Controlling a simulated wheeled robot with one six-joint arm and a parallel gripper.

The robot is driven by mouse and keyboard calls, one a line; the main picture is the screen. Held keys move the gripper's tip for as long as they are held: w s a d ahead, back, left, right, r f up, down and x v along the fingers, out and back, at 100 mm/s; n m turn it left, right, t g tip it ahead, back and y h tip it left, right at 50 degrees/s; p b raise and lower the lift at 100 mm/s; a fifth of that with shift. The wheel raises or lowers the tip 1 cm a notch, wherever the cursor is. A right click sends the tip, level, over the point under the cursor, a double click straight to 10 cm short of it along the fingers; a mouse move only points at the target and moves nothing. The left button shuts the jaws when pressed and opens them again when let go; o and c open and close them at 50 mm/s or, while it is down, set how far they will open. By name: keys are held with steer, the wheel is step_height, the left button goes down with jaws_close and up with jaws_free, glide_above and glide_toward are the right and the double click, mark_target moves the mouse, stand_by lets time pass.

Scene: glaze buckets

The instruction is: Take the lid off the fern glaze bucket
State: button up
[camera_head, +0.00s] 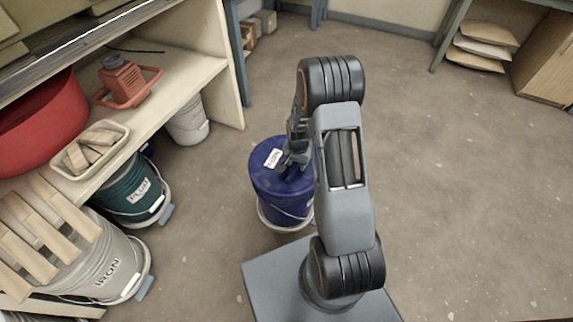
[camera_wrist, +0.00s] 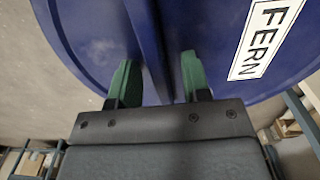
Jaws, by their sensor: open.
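The fern glaze bucket (camera_head: 283,205) is dark blue and stands upright on the floor left of my arm. Its blue lid (camera_head: 262,177) is on it, with a white label on top. In the wrist view the lid (camera_wrist: 90,35) fills the upper part, and its label (camera_wrist: 263,38) reads FERN. A raised blue grip bar (camera_wrist: 148,45) runs across the lid. My gripper (camera_wrist: 158,78) is open, with one green-tipped finger on each side of the bar. It also shows over the lid in the head view (camera_head: 291,163). I cannot tell whether the fingers touch the bar.
A shelf (camera_head: 190,65) at left holds a red basin (camera_head: 40,112), a tray of blocks (camera_head: 88,148) and a red tool (camera_head: 126,82). Below it stand a teal bucket (camera_head: 130,197), a grey bucket marked IRON (camera_head: 100,262) and a white bucket (camera_head: 188,122). The floor at right is clear.

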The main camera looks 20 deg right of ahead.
jaws_close()
stand_by(0.4)
steer(key=shift+r, duration=0.15)
